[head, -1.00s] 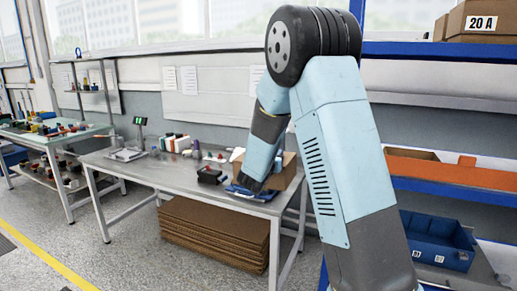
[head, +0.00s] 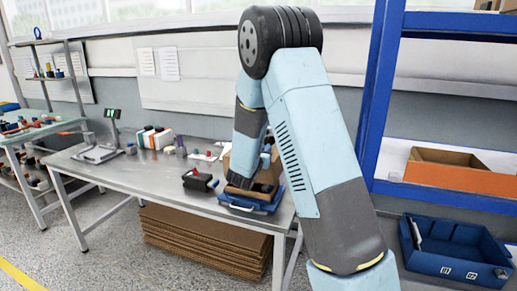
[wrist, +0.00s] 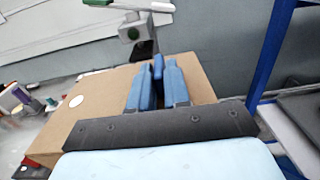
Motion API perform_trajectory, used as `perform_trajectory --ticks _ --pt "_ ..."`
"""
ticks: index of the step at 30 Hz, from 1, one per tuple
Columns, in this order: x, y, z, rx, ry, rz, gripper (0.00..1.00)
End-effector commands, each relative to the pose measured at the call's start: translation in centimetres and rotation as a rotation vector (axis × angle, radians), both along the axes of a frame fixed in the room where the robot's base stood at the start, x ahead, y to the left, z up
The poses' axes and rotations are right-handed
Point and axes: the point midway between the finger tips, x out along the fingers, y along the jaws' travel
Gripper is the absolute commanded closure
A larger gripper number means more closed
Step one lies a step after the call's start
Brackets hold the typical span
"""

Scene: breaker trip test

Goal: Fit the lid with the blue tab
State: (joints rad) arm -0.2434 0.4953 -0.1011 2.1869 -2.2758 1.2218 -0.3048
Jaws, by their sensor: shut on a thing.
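In the wrist view my gripper (wrist: 157,75) has its two blue fingers closed around a thin darker-blue piece (wrist: 158,66), which looks like the blue tab. The fingers hide most of it, and I cannot make out the lid itself. A cardboard box (wrist: 105,85) with a white round label lies behind the fingers; I cannot tell whether they touch it. In the head view the forearm comes down over the right end of the steel table (head: 150,180), in front of the cardboard box (head: 240,155). A blue tray (head: 240,203) lies there below the wrist.
A black device with a red part (head: 200,181) sits left of the tray. Several bottles or small boxes (head: 155,138) and a stand with a green display (head: 112,114) are farther left. A blue-framed shelf (head: 375,95) and a blue bin (head: 455,250) stand right.

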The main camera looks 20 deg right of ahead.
Motion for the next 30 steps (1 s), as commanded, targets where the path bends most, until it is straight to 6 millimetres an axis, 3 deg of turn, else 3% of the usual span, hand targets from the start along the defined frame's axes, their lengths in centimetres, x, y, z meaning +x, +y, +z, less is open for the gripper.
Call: perform_trajectory --ticks 14,30 --pt "0.0 1.2 -0.1 0.030 -0.025 0.017 1.00" --pt "0.0 1.2 -2.9 0.036 -0.029 0.018 1.00"
